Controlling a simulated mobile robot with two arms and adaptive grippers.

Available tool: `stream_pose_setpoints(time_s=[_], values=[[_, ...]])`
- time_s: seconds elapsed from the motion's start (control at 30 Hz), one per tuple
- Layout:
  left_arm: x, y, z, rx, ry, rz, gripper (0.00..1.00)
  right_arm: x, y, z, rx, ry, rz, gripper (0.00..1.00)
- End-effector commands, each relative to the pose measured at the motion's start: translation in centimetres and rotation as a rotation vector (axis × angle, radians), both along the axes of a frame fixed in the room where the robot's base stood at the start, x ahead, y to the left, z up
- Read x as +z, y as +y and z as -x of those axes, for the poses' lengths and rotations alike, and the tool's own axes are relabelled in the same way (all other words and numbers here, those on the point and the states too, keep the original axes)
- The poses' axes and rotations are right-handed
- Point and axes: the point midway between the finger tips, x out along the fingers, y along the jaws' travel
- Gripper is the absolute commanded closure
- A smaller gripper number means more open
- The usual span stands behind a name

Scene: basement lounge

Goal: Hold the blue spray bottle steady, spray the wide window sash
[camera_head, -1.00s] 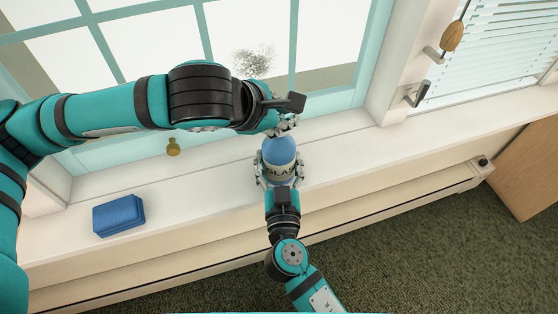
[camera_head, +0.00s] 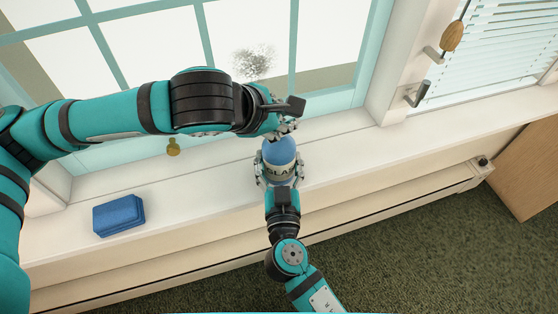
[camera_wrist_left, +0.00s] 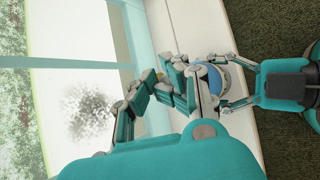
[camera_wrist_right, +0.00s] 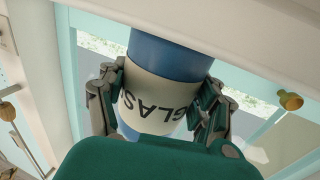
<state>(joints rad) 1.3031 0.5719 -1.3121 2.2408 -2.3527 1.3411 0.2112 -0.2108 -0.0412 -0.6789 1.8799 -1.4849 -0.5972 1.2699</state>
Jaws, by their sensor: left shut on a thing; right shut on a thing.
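The blue spray bottle (camera_head: 279,152) stands over the white sill, with a cream label reading partly "GLAS" in the right wrist view (camera_wrist_right: 160,95). My right gripper (camera_head: 278,174) is shut around its labelled body from the near side. My left gripper (camera_head: 284,124) is shut at the bottle's top, and its fingers hide the spray head. The bottle's blue body also shows beyond the fingers in the left wrist view (camera_wrist_left: 214,80). The wide window sash (camera_head: 113,56) has pale teal bars and bright panes. A grey speckled patch (camera_head: 254,61) marks one pane behind my left gripper.
A blue sponge-like block (camera_head: 119,215) lies on the sill (camera_head: 180,200) at left. A brass knob (camera_head: 173,147) is on the sash's lower rail. A wooden pull (camera_head: 453,36) and grey handle (camera_head: 417,94) are by the blinds at right. A radiator-like ledge runs below the sill.

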Motion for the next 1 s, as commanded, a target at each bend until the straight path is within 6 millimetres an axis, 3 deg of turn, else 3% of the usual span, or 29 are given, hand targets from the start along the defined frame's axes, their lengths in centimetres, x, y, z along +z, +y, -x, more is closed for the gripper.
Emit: stream_pose_setpoints(time_s=[0.03,0.5,1.0], values=[[-0.8,0.1,0.4,0.0,0.021,-0.011,1.0,0.1,-0.1,-0.1,-0.002,-0.004,-0.001,0.92],[0.2,0.0,0.5,-0.003,0.017,-0.008,1.0,0.1,-0.1,-0.1,-0.002,-0.004,-0.001,0.92],[5.3,0.0,0.3,-0.002,0.006,-0.003,1.0,0.1,0.0,-0.1,-0.001,-0.003,0.0,0.92]])
